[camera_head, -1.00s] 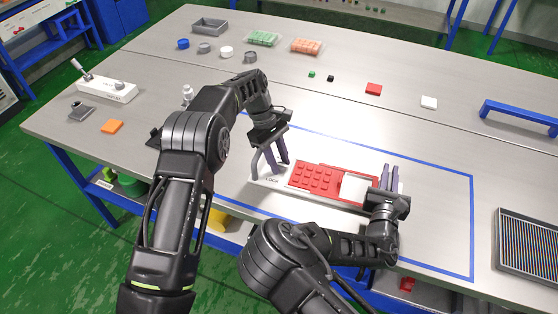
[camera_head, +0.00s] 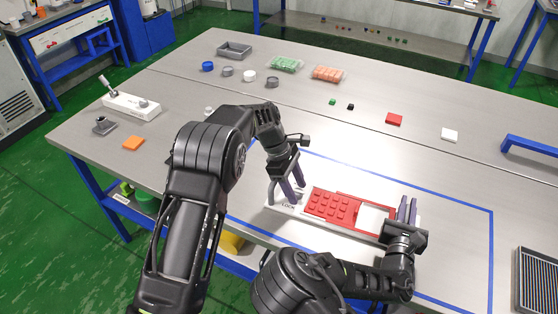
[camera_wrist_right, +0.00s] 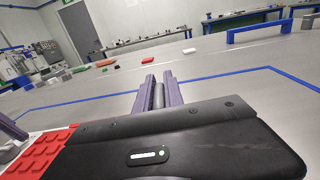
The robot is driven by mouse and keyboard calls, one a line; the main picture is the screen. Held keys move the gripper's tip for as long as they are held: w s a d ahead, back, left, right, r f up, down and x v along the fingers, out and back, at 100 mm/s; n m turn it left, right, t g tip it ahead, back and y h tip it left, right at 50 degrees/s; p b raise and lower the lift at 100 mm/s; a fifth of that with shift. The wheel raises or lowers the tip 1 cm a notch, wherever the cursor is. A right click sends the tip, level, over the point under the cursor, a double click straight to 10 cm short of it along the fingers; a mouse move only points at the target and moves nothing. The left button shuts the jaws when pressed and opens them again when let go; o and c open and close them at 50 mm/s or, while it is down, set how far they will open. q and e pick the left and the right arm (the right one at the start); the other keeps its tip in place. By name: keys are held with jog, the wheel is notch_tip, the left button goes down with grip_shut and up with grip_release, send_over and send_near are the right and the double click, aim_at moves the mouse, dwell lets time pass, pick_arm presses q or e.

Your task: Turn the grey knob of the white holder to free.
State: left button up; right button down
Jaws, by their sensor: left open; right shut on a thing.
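The white holder (camera_head: 274,208) lies on the table within the blue outline, with "LOCK" printed at its left end. It carries a red studded block (camera_head: 330,205) and a pale block (camera_head: 375,219). A curved grey piece (camera_head: 270,192) stands at the left end; it may be part of the knob, which I cannot make out clearly. My left gripper (camera_head: 296,194) is open, fingers pointing down close over the LOCK end. My right gripper (camera_head: 408,209) is at the holder's right end. In the right wrist view its purple fingers (camera_wrist_right: 157,92) are shut on a grey piece, mostly hidden.
A grey tray (camera_head: 234,49), several small rings and parts trays sit at the back. A blue handle (camera_head: 530,145) is at the right.

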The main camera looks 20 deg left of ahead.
pick_arm(q)
jog(key=n, duration=0.1)
jog(key=n+t, duration=0.1)
jog(key=n, duration=0.1)
jog(key=shift+s+d+n, duration=0.1)
jog(key=shift+s+n, duration=0.1)
jog(key=shift+n, duration=0.1)
jog(key=shift+y, duration=0.3)
jog(key=v, duration=0.8)
jog(key=s+a+v, duration=0.1)
jog(key=v, duration=0.3)
jog(key=shift+a+r+m+y, duration=0.15)
jog(key=shift+m+y, duration=0.15)
jog(key=shift+m, duration=0.9)
jog(key=m, duration=0.1)
jog(key=m+y, duration=0.1)
jog(key=shift+w+d+r+m, duration=0.1)
jog(key=shift+d+m, duration=0.1)
jog(key=shift+m, duration=0.1)
pick_arm(e)
jog(key=c, duration=1.4)
grip_release()
jog(key=shift+o, duration=0.2)
